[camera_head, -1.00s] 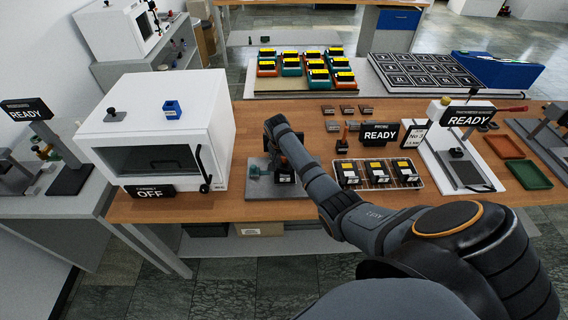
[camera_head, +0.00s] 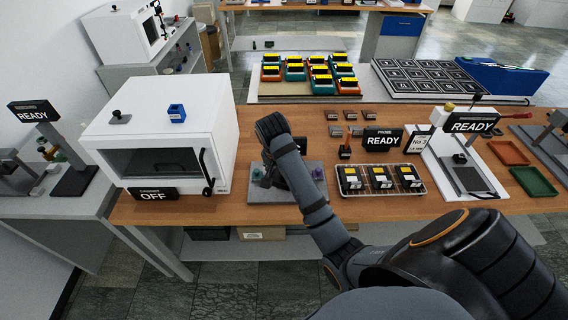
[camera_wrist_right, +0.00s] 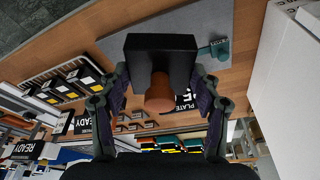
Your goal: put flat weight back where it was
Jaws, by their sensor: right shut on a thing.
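My right gripper (camera_wrist_right: 160,105) is shut on a black block (camera_wrist_right: 160,45) with a reddish-brown round knob (camera_wrist_right: 159,93), seemingly the flat weight. In the right wrist view the block is between the two fingers, over a grey base plate (camera_wrist_right: 118,45); I cannot tell whether it touches the plate. In the head view the grey base plate (camera_head: 285,193) lies on the wooden table. My right arm hides most of the held weight there. My left gripper is in neither view.
Left of the plate stands a white oven-like box (camera_head: 165,135) marked OFF. Right of it are a rack with yellow-topped blocks (camera_head: 380,192) and a READY sign (camera_head: 383,140). Small brown-grey blocks (camera_head: 351,115) lie behind. A white press (camera_head: 440,150) stands further right.

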